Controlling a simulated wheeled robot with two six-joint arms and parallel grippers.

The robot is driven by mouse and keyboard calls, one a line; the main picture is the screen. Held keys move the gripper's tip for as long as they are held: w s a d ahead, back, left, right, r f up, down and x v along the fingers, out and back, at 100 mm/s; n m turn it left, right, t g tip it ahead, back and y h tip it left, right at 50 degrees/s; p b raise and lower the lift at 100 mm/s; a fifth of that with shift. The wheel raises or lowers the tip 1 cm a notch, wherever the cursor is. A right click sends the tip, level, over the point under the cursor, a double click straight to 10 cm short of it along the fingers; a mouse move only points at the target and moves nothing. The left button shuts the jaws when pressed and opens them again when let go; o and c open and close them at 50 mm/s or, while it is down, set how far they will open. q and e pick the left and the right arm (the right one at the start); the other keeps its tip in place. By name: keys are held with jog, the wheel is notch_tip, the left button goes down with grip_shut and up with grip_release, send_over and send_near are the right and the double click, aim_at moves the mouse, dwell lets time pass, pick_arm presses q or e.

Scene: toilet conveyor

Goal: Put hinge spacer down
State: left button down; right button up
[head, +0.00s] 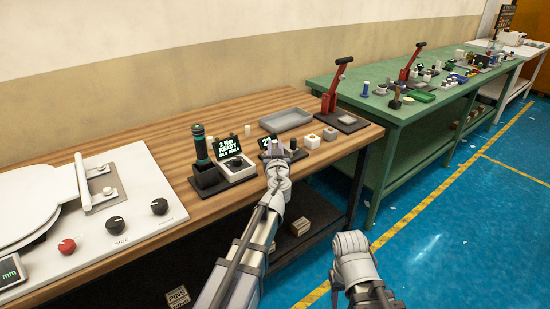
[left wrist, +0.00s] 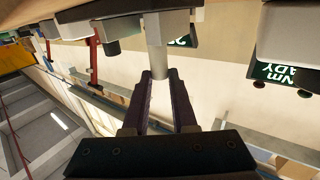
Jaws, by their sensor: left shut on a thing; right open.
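The hinge spacer (left wrist: 156,52) is a pale grey cylinder in the left wrist view. My left gripper (left wrist: 160,78) is shut on it, with a dark finger on either side. The spacer's far end overlaps a grey block (left wrist: 120,14) at the top of that view; I cannot tell whether they touch. In the head view my left gripper (head: 279,162) is at the front edge of the wooden bench (head: 227,115), by the small display reading "22" (head: 266,142). My wrist hides its fingers and the spacer there. Of my right arm only grey links show; its fingers are not visible.
A dark driver in a stand (head: 202,150) and a READY display (head: 237,166) stand left of my gripper. A toilet seat fixture (head: 110,200) fills the left.

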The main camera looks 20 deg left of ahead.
pick_arm(q)
notch_tip(320, 180, down, 3)
jog(key=shift+r+b, duration=0.15)
jog(key=shift+b, duration=0.65)
jog(key=shift+r, duration=0.1)
pick_arm(e)
notch_tip(320, 180, down, 2)
jog(key=shift+f, duration=0.25)
pick_arm(q)
jog(key=c, duration=0.7)
grip_release()
